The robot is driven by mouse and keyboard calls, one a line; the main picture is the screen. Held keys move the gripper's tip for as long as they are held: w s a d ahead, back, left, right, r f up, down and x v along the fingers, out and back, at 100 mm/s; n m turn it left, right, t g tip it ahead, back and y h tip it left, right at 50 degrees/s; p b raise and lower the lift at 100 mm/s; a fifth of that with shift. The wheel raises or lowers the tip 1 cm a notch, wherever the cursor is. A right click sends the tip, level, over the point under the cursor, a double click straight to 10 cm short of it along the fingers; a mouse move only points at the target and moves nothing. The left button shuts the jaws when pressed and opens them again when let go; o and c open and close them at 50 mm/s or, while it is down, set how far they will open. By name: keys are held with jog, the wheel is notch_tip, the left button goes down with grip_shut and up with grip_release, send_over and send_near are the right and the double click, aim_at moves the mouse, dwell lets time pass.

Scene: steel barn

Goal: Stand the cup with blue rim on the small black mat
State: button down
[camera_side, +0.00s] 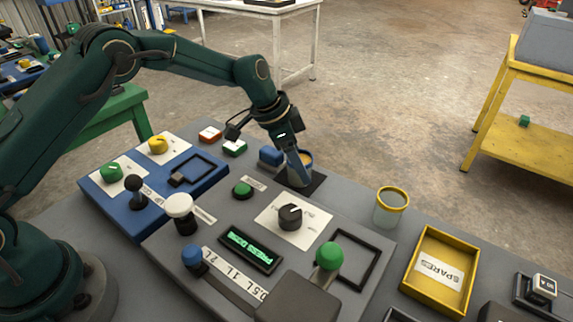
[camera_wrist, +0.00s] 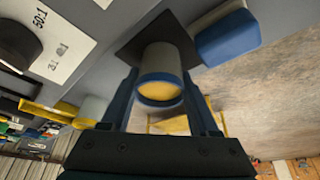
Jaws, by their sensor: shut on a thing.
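The cup with blue rim (camera_side: 294,178) is grey and yellow inside. It is upright between the fingers of my gripper (camera_side: 297,159), which is shut on it near the rim. In the wrist view the cup (camera_wrist: 163,58) sits between the two blue fingers of my gripper (camera_wrist: 166,108). The small black mat (camera_side: 316,183) lies directly under the cup, and its corner also shows in the wrist view (camera_wrist: 132,46). The cup's base is over the mat; I cannot tell for sure whether it touches it.
A blue block (camera_side: 270,156) stands close beside the mat, also in the wrist view (camera_wrist: 228,38). A cup with yellow rim (camera_side: 389,215) stands to the right. A yellow spares tray (camera_side: 408,281) and a grey control panel with knobs (camera_side: 219,218) are nearer the camera.

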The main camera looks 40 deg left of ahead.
jog(key=shift+c, duration=0.7)
grip_release()
jog(key=s+a+r+n, duration=0.15)
jog(key=s+r, duration=0.25)
jog(key=r, duration=0.4)
jog(key=s+a+r, duration=0.3)
jog(key=s+r, duration=0.1)
jog(key=r, duration=0.3)
jog(key=s+a+n+t+y, duration=0.2)
jog(key=s+n, duration=0.5)
jog(key=s, duration=1.2)
jog(key=shift+s+a+f+y, duration=0.35)
jog(key=shift+a+f+y, duration=0.1)
jog(key=shift+a+y, duration=0.25)
jog(key=shift+n, duration=0.25)
